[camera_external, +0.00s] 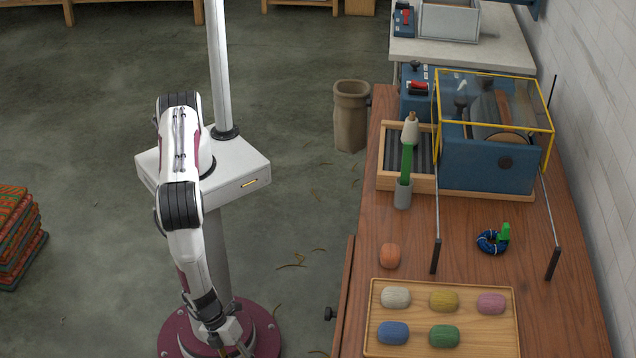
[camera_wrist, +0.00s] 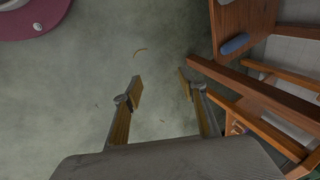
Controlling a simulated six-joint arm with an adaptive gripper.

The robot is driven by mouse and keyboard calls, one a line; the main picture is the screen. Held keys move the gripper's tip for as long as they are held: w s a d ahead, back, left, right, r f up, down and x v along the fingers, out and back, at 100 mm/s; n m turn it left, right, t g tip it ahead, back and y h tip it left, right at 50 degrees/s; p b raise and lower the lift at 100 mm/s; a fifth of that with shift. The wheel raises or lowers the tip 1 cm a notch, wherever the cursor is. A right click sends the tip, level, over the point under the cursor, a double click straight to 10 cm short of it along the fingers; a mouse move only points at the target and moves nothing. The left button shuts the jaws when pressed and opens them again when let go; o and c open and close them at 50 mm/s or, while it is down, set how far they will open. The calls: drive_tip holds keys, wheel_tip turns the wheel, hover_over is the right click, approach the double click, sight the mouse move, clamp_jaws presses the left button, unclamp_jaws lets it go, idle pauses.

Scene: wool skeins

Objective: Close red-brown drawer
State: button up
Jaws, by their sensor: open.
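A red-brown drawer front (camera_external: 345,290) runs along the left side of the wooden table, with a dark knob (camera_external: 330,313) on its outer face. It stands a little out from the table edge; the drawer's inside cannot be made out in the external view. My gripper (camera_external: 232,350) is low at the bottom of the external view, left of the drawer and apart from it. In the wrist view my gripper (camera_wrist: 161,86) is open, with bare floor between its fingers.
The table (camera_external: 470,225) bears a wooden tray (camera_external: 420,331) of several colored skeins, an orange skein (camera_external: 390,256), a blue ring (camera_external: 490,242) and a blue machine (camera_external: 485,163). A brown bin (camera_external: 350,115) stands behind. Floor between my arm and the table is mostly clear.

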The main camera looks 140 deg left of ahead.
drive_tip(key=w+a+r+n+t+y, duration=0.1)
drive_tip(key=a+r+n+t+y, duration=0.15)
drive_tip(key=a+n, duration=0.3)
drive_tip(key=w+a+r+n+t+y, duration=0.1)
drive_tip(key=a+r+n+t+y, duration=0.15)
drive_tip(key=a+n, duration=0.3)
drive_tip(key=w+a+r+n+t+y, duration=0.1)
drive_tip(key=a+r+n+t+y, duration=0.2)
drive_tip(key=r+n+y, duration=0.3)
wheel_tip(320, 180, up, 6)
drive_tip(key=a+n, duration=0.1)
drive_tip(key=n, duration=0.2)
drive_tip(key=shift+a+r, duration=0.2)
drive_tip(key=shift+a, duration=0.15)
drive_tip(key=shift+w+a, duration=0.1)
drive_tip(key=shift+w, duration=0.05)
drive_tip(key=x, duration=0.7)
drive_tip(key=shift+w+a, duration=0.2)
clamp_jaws()
